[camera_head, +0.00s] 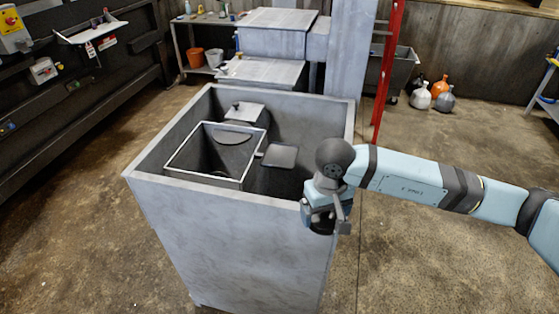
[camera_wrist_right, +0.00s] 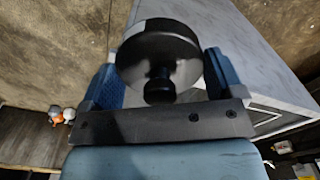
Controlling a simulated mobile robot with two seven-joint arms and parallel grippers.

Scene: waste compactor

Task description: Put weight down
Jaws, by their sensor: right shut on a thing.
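The weight is a dark round disc with a short knob, seen best in the right wrist view (camera_wrist_right: 160,52). My right gripper (camera_wrist_right: 160,88) is shut on it, with a blue finger on each side. In the head view the right gripper (camera_head: 325,215) is at the right front corner of the large grey bin (camera_head: 240,235), outside its wall. Part of the dark weight (camera_head: 322,226) shows under the gripper there. The weight hangs above the floor, with the bin's side close by. My left gripper is not in view.
Inside the bin are an open square inner box (camera_head: 205,177), a dark flat plate (camera_head: 280,156) and a pale block (camera_head: 245,111). A red ladder (camera_head: 387,75) stands behind. Several bottles (camera_head: 432,93) stand on the floor at the back right. The floor (camera_head: 430,255) at the right is clear.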

